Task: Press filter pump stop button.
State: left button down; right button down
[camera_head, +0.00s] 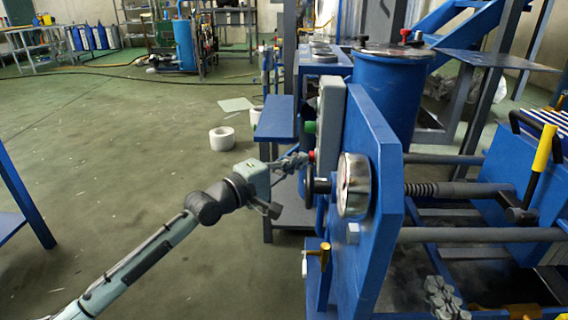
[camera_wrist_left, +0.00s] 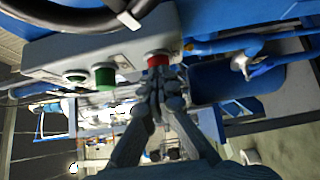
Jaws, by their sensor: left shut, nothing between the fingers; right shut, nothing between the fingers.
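The grey control box (camera_head: 330,112) is mounted on the side of the blue filter press plate (camera_head: 378,150). It carries a green button (camera_head: 310,127) and a red button (camera_head: 311,155) below it. In the left wrist view the red button (camera_wrist_left: 158,60) sits right of the green button (camera_wrist_left: 105,77). My left gripper (camera_head: 300,160) is shut and empty, its fingertips at the red button. In the left wrist view the fingertips (camera_wrist_left: 157,80) overlap the button's edge; whether they touch or press it I cannot tell. My right gripper (camera_head: 441,295) is shut and empty at the lower right.
A black handwheel (camera_head: 317,186) and a round metal gauge (camera_head: 354,185) lie close beside my left gripper. A brass valve (camera_head: 320,253) is below. A blue tank (camera_head: 388,95) stands behind the plate. The green floor at left is mostly clear, with a white roll (camera_head: 222,138) on it.

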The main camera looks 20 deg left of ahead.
jog(key=shift+w, duration=0.1)
jog(key=shift+d, duration=0.15)
pick_arm(q)
jog(key=v, duration=1.2)
